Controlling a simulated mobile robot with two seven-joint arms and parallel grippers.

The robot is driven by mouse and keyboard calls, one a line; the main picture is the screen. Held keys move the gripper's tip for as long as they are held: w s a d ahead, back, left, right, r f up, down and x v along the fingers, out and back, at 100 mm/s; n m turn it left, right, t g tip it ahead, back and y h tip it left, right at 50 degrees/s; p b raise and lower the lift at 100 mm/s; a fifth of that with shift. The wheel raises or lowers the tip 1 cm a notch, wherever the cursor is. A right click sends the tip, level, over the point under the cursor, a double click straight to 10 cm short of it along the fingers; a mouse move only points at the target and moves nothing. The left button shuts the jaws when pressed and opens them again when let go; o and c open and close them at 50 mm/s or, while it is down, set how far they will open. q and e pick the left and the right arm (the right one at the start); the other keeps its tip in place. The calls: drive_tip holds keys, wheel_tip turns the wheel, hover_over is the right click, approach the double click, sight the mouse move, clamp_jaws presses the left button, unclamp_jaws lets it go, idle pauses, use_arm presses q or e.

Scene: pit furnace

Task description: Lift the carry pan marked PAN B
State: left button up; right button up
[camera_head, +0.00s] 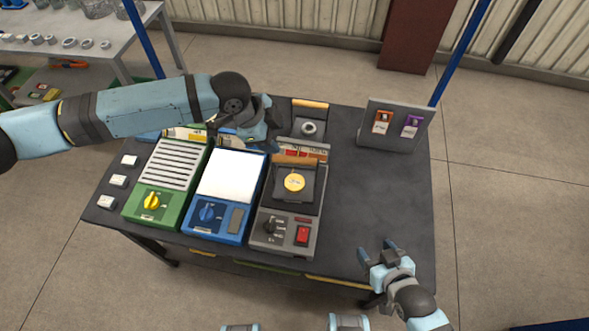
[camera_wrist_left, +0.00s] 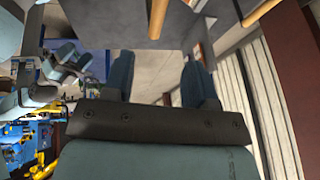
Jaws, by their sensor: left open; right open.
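A grey carry pan (camera_head: 297,128) with an orange-brown handle bar (camera_head: 310,104) stands at the back of the dark table, holding a metal ring (camera_head: 309,128). Its marking is not readable, so I cannot tell whether it is PAN B. My left gripper (camera_head: 264,117) is just left of this pan, partly hidden by its own wrist. The left wrist view shows its fingers (camera_wrist_left: 160,75) apart with nothing between them. Two wooden bars, one at top centre (camera_wrist_left: 158,18) and one at upper right (camera_wrist_left: 258,13), show beyond them. My right gripper (camera_head: 378,251) is open and empty over the table's front right.
Green (camera_head: 143,213), blue (camera_head: 213,225) and grey (camera_head: 264,236) devices stand in a row in front of the pan. A stand with orange and purple tags (camera_head: 376,135) is at back right. The right tabletop is clear.

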sight(293, 159)
use_arm(q)
drive_tip(key=x, duration=0.8)
drive_tip(key=shift+f+p, duration=0.15)
drive_tip(key=shift+p, duration=0.15)
drive_tip(key=p+x, duration=0.1)
drive_tip(key=x, duration=0.4)
drive_tip(key=shift+s+f, duration=0.1)
drive_tip(key=shift+f, duration=0.05)
drive_tip(key=shift+a, duration=0.1)
drive_tip(key=shift+f, duration=0.25)
clamp_jaws()
